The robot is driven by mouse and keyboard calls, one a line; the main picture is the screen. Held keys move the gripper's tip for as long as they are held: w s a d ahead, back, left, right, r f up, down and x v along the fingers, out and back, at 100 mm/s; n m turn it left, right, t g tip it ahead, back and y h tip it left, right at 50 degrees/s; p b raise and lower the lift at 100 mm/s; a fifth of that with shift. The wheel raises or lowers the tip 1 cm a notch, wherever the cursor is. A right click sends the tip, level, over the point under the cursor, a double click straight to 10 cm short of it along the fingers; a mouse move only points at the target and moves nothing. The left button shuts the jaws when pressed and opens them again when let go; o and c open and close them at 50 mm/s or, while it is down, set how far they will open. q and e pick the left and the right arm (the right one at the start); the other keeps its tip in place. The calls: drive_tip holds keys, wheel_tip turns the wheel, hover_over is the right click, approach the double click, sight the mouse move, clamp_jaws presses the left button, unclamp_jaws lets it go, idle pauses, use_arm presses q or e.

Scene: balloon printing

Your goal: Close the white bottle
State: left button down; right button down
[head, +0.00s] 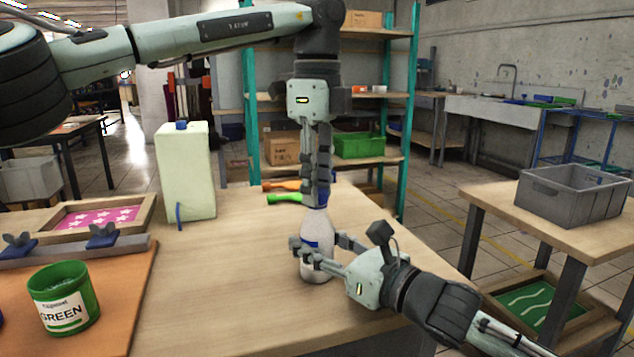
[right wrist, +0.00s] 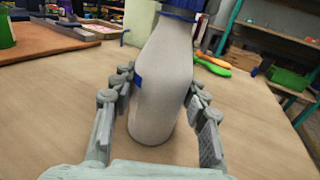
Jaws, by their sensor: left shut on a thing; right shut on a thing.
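The white bottle (head: 318,232) stands upright on the wooden table, with a blue band around its body. My right gripper (head: 318,262) is shut on the bottle's body from the right; the right wrist view shows its fingers on both sides of the bottle (right wrist: 162,95). My left gripper (head: 318,195) points straight down over the bottle's top, its fingers shut around the blue cap. The blue cap (right wrist: 184,8) shows at the bottle's top in the right wrist view, cut by the frame edge. Whether it is screwed tight cannot be told.
A pale canister (head: 186,175) stands at the back left of the table (head: 230,290). Orange and green tools (head: 284,198) lie behind the bottle. A green paint pot (head: 66,300) and a star-patterned screen frame (head: 97,218) are at the left. The table's front middle is clear.

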use_arm(q)
drive_tip(key=m, duration=0.4)
drive_tip(key=shift+m, duration=0.3)
drive_tip(key=m, duration=1.2)
drive_tip(key=shift+m, duration=0.4)
drive_tip(key=m, duration=0.7)
drive_tip(key=shift+f, duration=0.1)
drive_tip(key=m, duration=1)
drive_tip(key=c, duration=1.1)
unclamp_jaws()
drive_tip(key=shift+c, duration=0.2)
